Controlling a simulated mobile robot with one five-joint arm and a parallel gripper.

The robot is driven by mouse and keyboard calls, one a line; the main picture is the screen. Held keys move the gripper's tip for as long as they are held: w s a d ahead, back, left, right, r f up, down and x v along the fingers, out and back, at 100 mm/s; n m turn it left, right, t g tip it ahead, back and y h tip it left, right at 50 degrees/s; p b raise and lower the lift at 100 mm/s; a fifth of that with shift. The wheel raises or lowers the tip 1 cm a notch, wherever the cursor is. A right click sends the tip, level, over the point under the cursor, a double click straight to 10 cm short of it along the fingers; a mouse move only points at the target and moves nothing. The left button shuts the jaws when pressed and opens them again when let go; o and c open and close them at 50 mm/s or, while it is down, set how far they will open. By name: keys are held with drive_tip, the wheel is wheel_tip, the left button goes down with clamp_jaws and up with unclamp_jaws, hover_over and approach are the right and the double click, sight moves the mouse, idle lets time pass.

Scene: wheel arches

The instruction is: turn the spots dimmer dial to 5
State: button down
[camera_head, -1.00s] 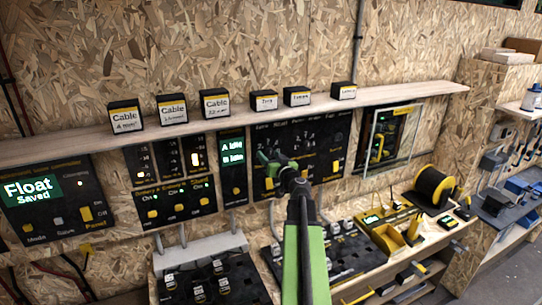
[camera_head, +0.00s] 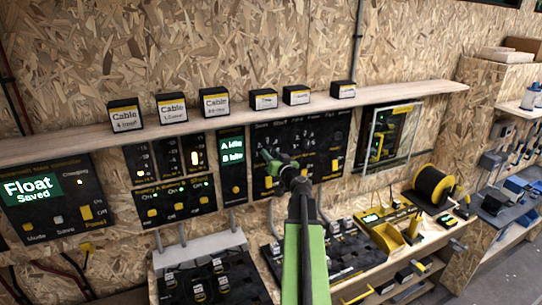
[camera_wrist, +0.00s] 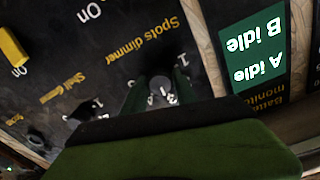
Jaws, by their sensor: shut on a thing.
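The spots dimmer dial (camera_wrist: 158,86) is a small dark round knob on a black panel, under the yellow "Spots dimmer" label (camera_wrist: 140,38) in the wrist view, which sees the panel upside down. My gripper (camera_wrist: 157,94) has one green-black finger on each side of the dial and is shut on it. White scale marks show around the fingers, partly covered, so I cannot read the dial's setting. In the head view my gripper (camera_head: 265,156) reaches the left part of the black panel (camera_head: 323,160), and the dial is hidden there.
Another dial (camera_wrist: 86,110) sits beside the gripper, with a yellow switch (camera_wrist: 10,46) further off. A green "A idle, B idle" display (camera_head: 232,160) stands left of the panel. A wooden shelf (camera_head: 225,120) with labelled boxes runs above. A workbench (camera_head: 350,275) lies below.

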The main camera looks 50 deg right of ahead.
drive_tip(key=m, duration=0.9)
drive_tip(key=shift+m, duration=0.3)
drive_tip(key=m, duration=0.5)
drive_tip(key=shift+a+r, duration=0.1)
drive_tip(key=shift+m, duration=2.2)
drive_tip(key=c, duration=1)
unclamp_jaws()
drive_tip(key=shift+o, duration=0.2)
